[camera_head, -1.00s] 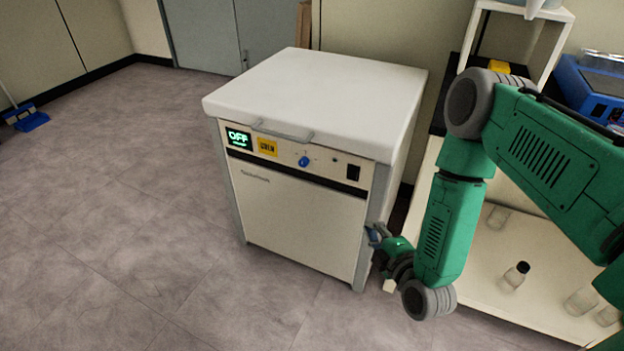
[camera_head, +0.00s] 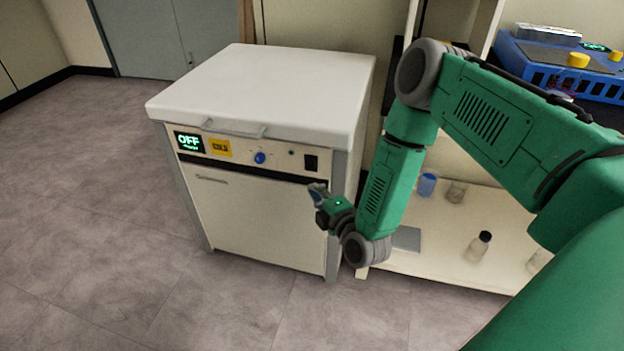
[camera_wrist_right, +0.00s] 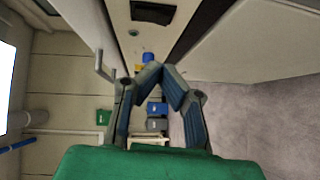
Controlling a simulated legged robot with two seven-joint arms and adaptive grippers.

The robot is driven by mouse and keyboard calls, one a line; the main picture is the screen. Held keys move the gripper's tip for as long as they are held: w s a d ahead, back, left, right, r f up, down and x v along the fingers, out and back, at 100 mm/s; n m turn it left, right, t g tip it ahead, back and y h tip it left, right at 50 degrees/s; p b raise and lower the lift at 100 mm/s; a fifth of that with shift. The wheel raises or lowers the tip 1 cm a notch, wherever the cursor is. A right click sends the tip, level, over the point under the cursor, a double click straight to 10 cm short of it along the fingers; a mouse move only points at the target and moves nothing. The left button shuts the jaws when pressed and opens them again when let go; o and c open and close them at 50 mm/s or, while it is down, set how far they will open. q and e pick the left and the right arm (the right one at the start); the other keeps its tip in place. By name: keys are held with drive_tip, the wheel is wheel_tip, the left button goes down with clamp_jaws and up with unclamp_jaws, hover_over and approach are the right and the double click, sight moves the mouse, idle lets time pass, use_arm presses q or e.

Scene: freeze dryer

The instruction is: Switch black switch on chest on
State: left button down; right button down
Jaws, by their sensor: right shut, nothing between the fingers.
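The white chest (camera_head: 262,95) stands on the floor with its lid down. Its front panel has a green display (camera_head: 188,142) reading OFF, a yellow label, a blue knob (camera_head: 260,158) and the black switch (camera_head: 311,163) at the right end. The switch also shows in the right wrist view (camera_wrist_right: 153,13), near the top edge. My right gripper (camera_head: 316,190) is just below the switch in the head view and appears apart from it. Its fingertips meet in the right wrist view (camera_wrist_right: 161,72), shut with nothing between them. My left gripper is not in view.
A low shelf (camera_head: 440,258) with a dark-capped bottle (camera_head: 479,246) and beakers stands right of the chest. A blue device (camera_head: 560,65) sits at the upper right. The lid handle (camera_head: 235,128) juts out above the panel. The floor at left is clear.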

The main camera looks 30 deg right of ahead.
sight(308, 170)
drive_tip(key=shift+w+d+f+b, duration=0.15)
drive_tip(key=shift+w+d+b, duration=0.3)
drive_tip(key=shift+w, duration=0.55)
drive_tip(key=shift+w+d+f+b, duration=0.1)
drive_tip(key=shift+w+d+b, duration=0.1)
drive_tip(key=shift+w+d, duration=0.6)
drive_tip(key=shift+w+d+f+b, duration=0.15)
drive_tip(key=shift+w+d+b, duration=0.2)
drive_tip(key=shift+w, duration=0.85)
drive_tip(key=shift+f, duration=0.2)
